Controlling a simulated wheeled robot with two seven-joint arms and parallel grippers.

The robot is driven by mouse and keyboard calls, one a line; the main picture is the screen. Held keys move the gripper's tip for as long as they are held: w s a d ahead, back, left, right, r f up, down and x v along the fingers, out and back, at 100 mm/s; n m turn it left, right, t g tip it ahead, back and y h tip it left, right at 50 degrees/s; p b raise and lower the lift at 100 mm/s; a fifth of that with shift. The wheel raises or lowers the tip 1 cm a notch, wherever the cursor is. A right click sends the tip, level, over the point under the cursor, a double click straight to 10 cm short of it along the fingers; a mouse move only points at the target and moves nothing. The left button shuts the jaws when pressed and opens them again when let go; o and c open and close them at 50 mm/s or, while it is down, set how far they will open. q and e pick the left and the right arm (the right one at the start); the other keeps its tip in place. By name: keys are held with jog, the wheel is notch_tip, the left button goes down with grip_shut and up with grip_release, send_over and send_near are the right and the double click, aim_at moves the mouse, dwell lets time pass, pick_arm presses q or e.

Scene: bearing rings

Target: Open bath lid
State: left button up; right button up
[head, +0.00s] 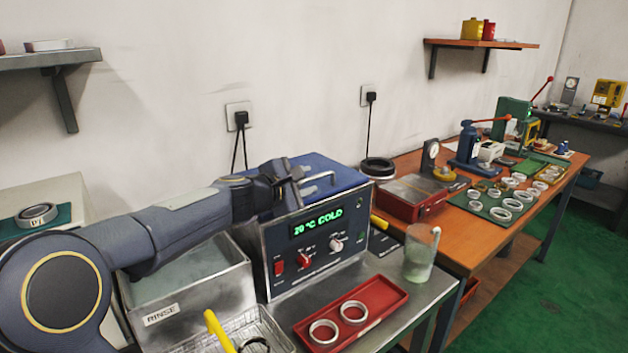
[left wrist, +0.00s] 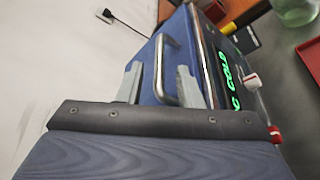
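The bath is a steel box with a blue lid (head: 340,171) on top, lying closed as far as I see. Its green display reads "20 °C COLD". A bent metal handle (head: 322,182) stands on the lid; it also shows in the left wrist view (left wrist: 160,70). My left gripper (head: 298,178) is over the left part of the lid, beside the handle. In the left wrist view its two fingers (left wrist: 159,80) are apart, with the handle seen between them. I cannot tell whether they touch it. My right gripper is not in view.
A steel rinse tank (head: 205,275) stands left of the bath, under my left arm. A red tray (head: 378,312) with two rings and a glass beaker (head: 421,252) are at front right. A wire basket (head: 240,335) with a yellow handle is in front. Free air lies above the lid.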

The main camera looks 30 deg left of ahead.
pick_arm(q)
jog(key=shift+x, duration=1.5)
grip_shut()
